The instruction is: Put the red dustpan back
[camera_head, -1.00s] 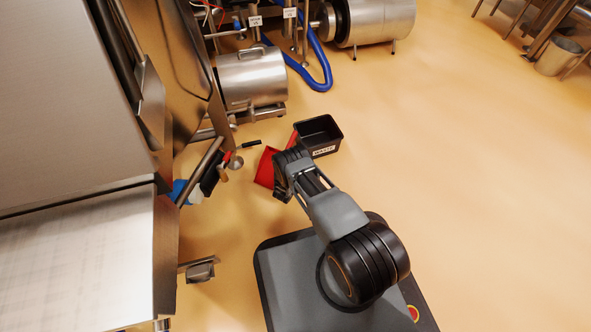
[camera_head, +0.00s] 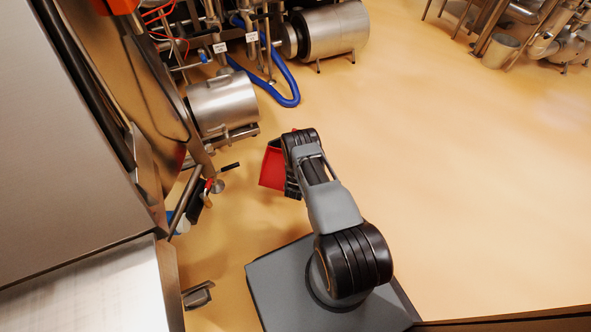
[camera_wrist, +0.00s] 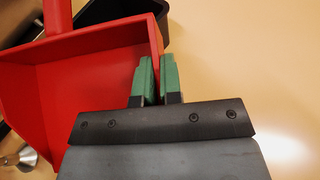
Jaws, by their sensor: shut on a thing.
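The red dustpan (camera_head: 270,168) shows in the head view at the end of my arm, partly hidden by the wrist. In the wrist view the dustpan (camera_wrist: 95,75) fills the left side, its open tray toward me and its handle running out at the top. My gripper (camera_wrist: 156,65) has green fingers closed on the dustpan's right side wall near the rim. The gripper's fingertips are hidden by the wrist in the head view.
A black bin (camera_wrist: 148,8) shows behind the dustpan in the wrist view. A steel machine stands at the left, with a brush-like black handle (camera_head: 230,166) and other tools beside it. A blue hose (camera_head: 288,92) lies further back.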

